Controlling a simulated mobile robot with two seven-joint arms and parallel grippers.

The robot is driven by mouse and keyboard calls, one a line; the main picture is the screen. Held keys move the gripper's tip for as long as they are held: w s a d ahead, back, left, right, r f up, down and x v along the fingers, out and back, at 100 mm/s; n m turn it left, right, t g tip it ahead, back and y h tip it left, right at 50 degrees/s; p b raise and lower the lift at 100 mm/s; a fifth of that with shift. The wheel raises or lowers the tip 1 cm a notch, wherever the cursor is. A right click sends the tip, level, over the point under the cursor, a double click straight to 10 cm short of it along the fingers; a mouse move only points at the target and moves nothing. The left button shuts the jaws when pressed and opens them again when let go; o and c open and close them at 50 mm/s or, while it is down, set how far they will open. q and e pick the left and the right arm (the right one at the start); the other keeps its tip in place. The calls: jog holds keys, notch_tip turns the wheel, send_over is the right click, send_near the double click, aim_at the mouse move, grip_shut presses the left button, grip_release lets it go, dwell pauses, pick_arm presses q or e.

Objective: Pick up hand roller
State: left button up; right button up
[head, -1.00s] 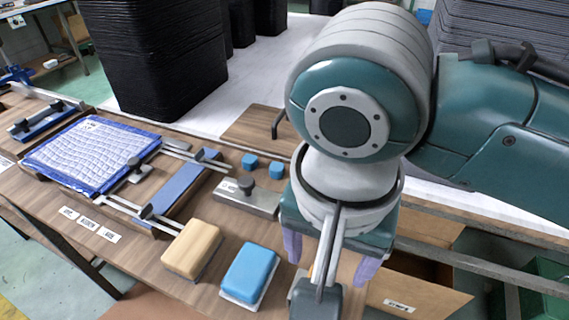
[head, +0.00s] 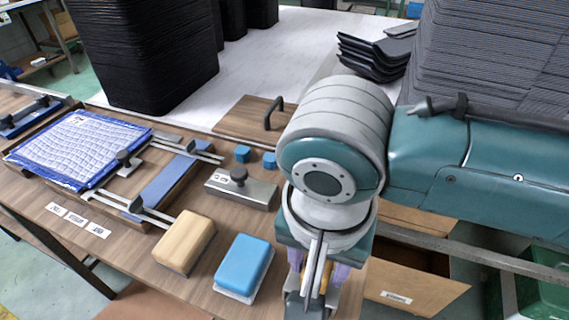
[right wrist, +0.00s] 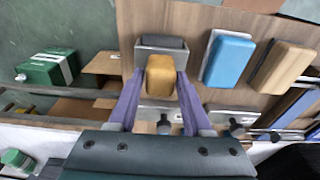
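The hand roller (right wrist: 160,78) shows in the right wrist view as a yellow-tan handle with a dark grey roller part in a pale metal holder beyond it. My right gripper (right wrist: 161,78) has its two purple fingers on either side of the handle, with narrow gaps visible; it looks open around it. In the head view my right gripper (head: 318,270) is low at the table's front right, and my wrist hides most of the roller. My left gripper is not in view.
A blue block (head: 243,265) and a tan block (head: 185,243) lie to the left of my right gripper. A metal block with a black knob (head: 241,192) and two small blue cubes stand behind. A blue-edged panel (head: 80,150) lies at far left. An open wooden box (head: 415,280) is at right.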

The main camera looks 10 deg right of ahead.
grip_shut()
dwell(0.5)
notch_tip(320, 180, up, 20)
jog(key=p, duration=0.7)
